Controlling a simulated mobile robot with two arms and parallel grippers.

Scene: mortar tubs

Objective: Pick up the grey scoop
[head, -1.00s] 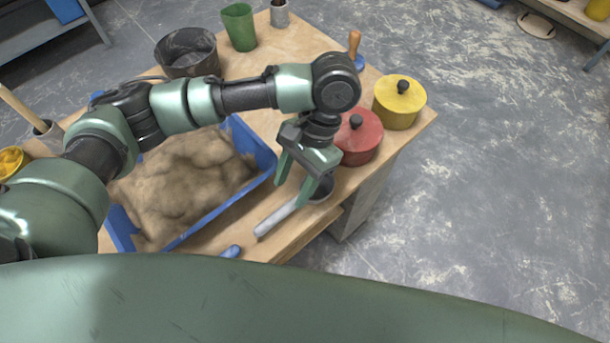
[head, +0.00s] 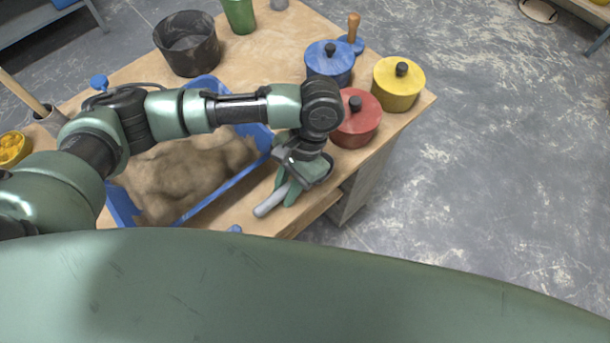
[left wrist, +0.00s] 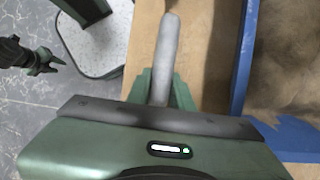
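The grey scoop (head: 268,205) lies near the front edge of the wooden bench, right of the blue tub. Its pale handle sticks out from between my left gripper's fingers (head: 286,190); its head is hidden under the gripper. In the left wrist view the handle (left wrist: 167,45) runs up from between the two green fingers (left wrist: 163,85), which sit close against both sides of it. My left gripper looks shut on the handle. My right gripper (left wrist: 42,62) shows small at the left of the left wrist view, its fingers apart and empty. It is out of the head view.
A blue tub (head: 203,207) of sand-coloured mortar is just left of the gripper. Red (head: 358,125), blue (head: 330,63) and yellow (head: 398,87) lidded pots stand close behind and to the right. A black bucket (head: 188,45) stands at the back. Open floor lies right of the bench.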

